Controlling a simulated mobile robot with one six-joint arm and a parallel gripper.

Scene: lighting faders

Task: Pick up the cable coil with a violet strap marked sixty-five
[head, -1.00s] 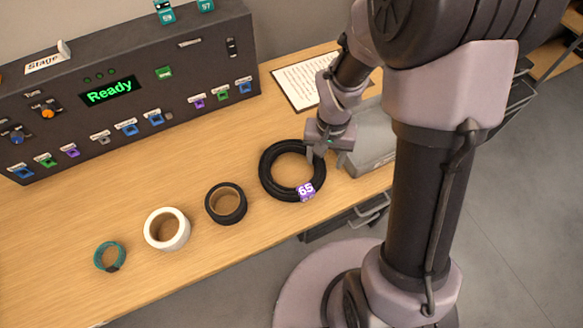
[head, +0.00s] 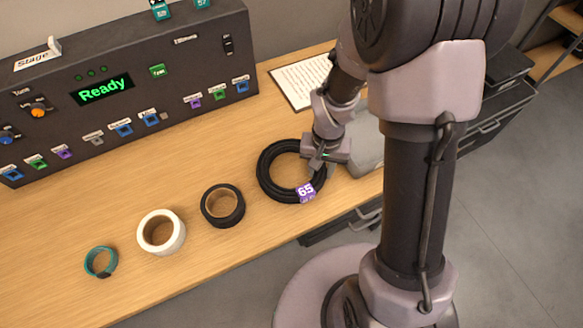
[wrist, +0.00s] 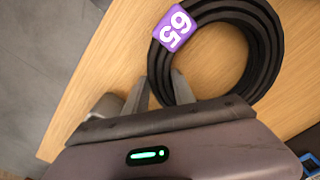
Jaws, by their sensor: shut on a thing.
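The black cable coil (head: 265,172) lies on the table, with a violet strap (head: 306,192) marked 65 on its front edge. In the wrist view the coil (wrist: 267,45) fills the upper right, with its strap (wrist: 174,28) at the top. My gripper (head: 317,163) is at the coil's right side in the head view. In the wrist view its fingers (wrist: 164,88) stand on either side of the coil's band, shut on it. The coil appears to rest on the table; I cannot see a gap under it.
A black tape roll (head: 222,206), a white tape roll (head: 161,232) and a teal band (head: 101,262) lie left of the coil. The fader console (head: 120,100) stands behind. A paper sheet (head: 300,82) and a grey object (head: 366,145) are near my arm.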

